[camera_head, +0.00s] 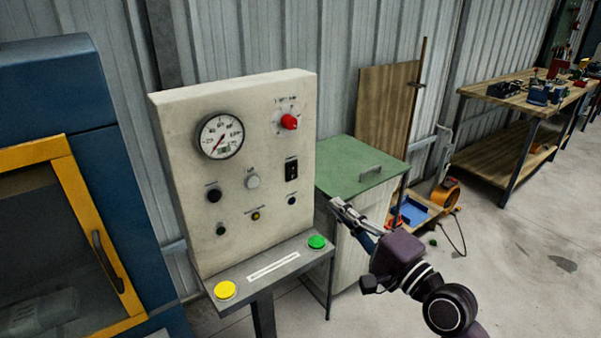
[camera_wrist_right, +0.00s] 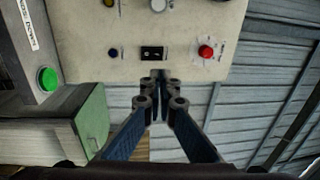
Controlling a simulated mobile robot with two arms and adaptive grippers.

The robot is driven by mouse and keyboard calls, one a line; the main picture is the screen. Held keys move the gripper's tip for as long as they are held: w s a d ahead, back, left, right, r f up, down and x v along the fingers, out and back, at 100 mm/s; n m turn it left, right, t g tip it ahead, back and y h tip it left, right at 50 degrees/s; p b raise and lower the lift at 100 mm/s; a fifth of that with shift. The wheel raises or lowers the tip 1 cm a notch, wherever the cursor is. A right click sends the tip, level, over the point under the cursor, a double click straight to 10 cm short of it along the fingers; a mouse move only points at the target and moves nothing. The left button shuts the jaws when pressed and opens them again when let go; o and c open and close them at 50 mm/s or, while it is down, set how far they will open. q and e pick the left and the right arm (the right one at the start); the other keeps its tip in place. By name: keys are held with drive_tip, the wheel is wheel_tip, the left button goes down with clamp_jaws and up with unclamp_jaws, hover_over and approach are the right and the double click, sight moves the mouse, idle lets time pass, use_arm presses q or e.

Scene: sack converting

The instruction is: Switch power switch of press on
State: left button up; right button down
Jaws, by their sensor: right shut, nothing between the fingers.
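The press control panel (camera_head: 245,225) is an upright cream board with a gauge, a knob, buttons and lamps. A black rocker switch (camera_head: 291,170) sits near its right edge, below a red rotary knob (camera_head: 289,121). In the right wrist view, the switch (camera_wrist_right: 152,53) lies just beyond the fingertips, with the red knob (camera_wrist_right: 206,51) to its right. My right gripper (camera_head: 335,203) is shut and empty, to the right of and below the switch in the head view. Its closed tips (camera_wrist_right: 157,78) point at the panel, apparently apart from it. The switch's position is too small to tell.
A shelf below the panel carries a yellow button (camera_head: 225,290) and a green button (camera_head: 317,242). A green-topped cabinet (camera_head: 350,165) stands right behind the panel. A blue machine with a yellow door frame (camera_head: 75,180) is at left. A workbench (camera_head: 500,95) stands far right; open floor lies before it.

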drive_tip(key=p, duration=0.3)
approach(293, 167)
drive_tip(key=x, duration=0.5)
drive_tip(key=shift+w+a+r, duration=0.15)
drive_tip(key=shift+x, duration=0.8)
